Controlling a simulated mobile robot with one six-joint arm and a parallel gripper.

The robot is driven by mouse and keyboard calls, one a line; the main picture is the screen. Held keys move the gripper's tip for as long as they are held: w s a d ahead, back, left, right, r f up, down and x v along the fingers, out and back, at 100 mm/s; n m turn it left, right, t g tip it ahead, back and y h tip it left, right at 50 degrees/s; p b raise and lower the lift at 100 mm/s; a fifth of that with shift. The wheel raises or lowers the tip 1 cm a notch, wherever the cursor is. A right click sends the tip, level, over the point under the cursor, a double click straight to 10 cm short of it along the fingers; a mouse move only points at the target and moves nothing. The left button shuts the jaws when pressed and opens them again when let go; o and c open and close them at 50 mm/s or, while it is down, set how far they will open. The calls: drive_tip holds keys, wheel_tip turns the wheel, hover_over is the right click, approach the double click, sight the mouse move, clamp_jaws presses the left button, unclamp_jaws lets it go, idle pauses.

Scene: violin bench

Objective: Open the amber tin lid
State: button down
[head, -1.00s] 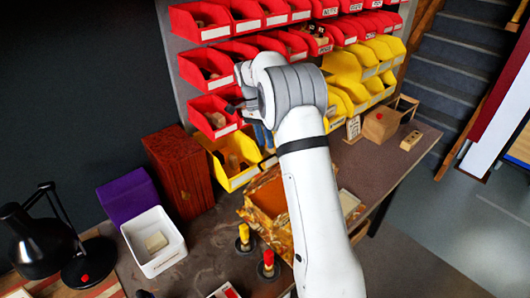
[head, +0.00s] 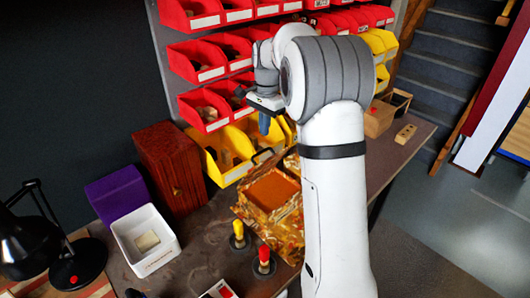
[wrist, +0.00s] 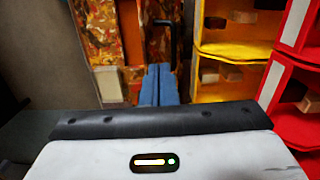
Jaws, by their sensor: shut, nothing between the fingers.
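The amber tin (head: 284,218) is a box with a mottled orange-gold pattern and a plain orange-brown square panel on top. It stands on the bench in the head view, partly behind my arm. My gripper (head: 264,123) is above and behind the tin, blue fingers together and empty. In the wrist view the tin (wrist: 104,48) is ahead, with its black handle (wrist: 174,28) just beyond my fingertips (wrist: 158,70). I cannot tell whether the fingers touch the handle, or whether the lid is raised.
Yellow bins (head: 229,158) and red bins (head: 205,110) stand close behind. A yellow-topped piece (head: 238,232) and a red-topped piece (head: 264,257) stand in front of the tin. A white container (head: 145,252), purple box (head: 119,193), wooden box (head: 177,168) and black lamp (head: 30,245) are left.

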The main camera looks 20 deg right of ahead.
drive_tip(key=f+t, duration=0.1)
drive_tip(key=f, duration=0.2)
drive_tip(key=f+t, duration=0.1)
drive_tip(key=f, duration=0.2)
drive_tip(key=f+t+y+b, duration=0.1)
drive_tip(key=f, duration=0.2)
drive_tip(key=shift+s+d+t, duration=0.15)
drive_tip(key=shift+s+t, duration=0.15)
drive_tip(key=shift+t, duration=0.1)
